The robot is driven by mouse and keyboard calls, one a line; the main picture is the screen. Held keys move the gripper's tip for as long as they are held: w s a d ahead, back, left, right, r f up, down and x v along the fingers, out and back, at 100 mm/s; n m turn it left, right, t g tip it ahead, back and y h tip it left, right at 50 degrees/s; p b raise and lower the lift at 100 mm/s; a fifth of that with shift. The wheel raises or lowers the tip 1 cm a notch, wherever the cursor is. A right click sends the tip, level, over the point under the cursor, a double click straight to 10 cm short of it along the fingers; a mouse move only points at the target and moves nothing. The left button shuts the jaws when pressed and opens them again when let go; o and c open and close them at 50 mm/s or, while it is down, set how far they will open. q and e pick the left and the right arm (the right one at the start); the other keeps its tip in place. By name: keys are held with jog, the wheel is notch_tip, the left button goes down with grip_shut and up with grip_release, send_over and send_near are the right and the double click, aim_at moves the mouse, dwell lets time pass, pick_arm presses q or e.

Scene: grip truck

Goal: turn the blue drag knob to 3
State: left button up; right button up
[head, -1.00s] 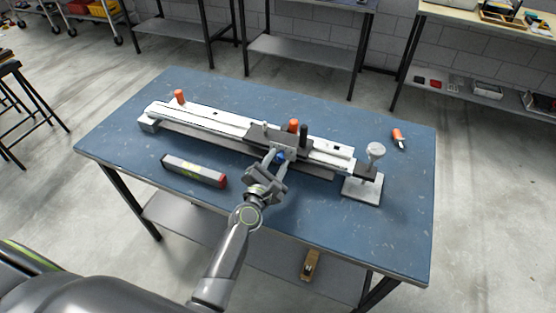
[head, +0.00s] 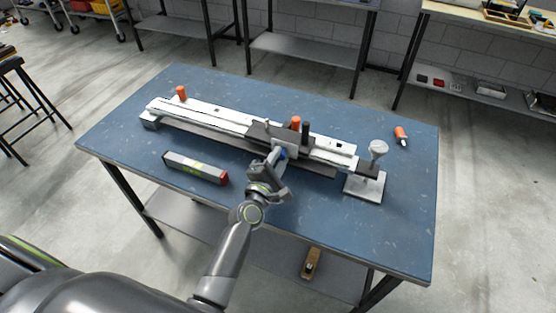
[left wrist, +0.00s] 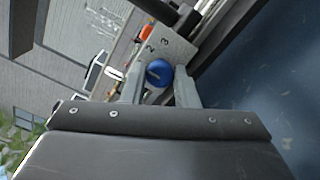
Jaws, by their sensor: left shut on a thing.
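The blue drag knob (head: 284,154) sits on the front of the carriage of a long white rail device (head: 220,118). In the left wrist view the round blue knob (left wrist: 159,73) lies between my fingertips, with a pale pointer mark on its face. The grey plate (left wrist: 176,48) behind it carries the numerals 2 and 3. My left gripper (head: 278,157) is shut on the knob from the front side; it also shows in the left wrist view (left wrist: 159,82). The fingers hide part of the plate, including any other numerals. My right gripper is not in view.
Orange knobs (head: 296,123) stand on the rail. A grey bar with a red end (head: 195,167) lies at the left front of the blue table (head: 330,215). A stand with a pale round top (head: 378,148) and an orange-handled tool (head: 401,136) are at the right.

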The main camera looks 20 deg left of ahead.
pick_arm(q)
jog(key=m+b, duration=0.1)
jog(key=m, duration=0.5)
jog(key=shift+r, duration=0.1)
jog(key=m+b, duration=0.1)
jog(key=m, duration=0.4)
jog(key=shift+r, duration=0.1)
jog(key=shift+w+m, duration=0.1)
jog(key=shift+m, duration=0.2)
jog(key=o, duration=0.7)
jog(key=shift+w, duration=0.1)
jog(key=shift+f, duration=0.2)
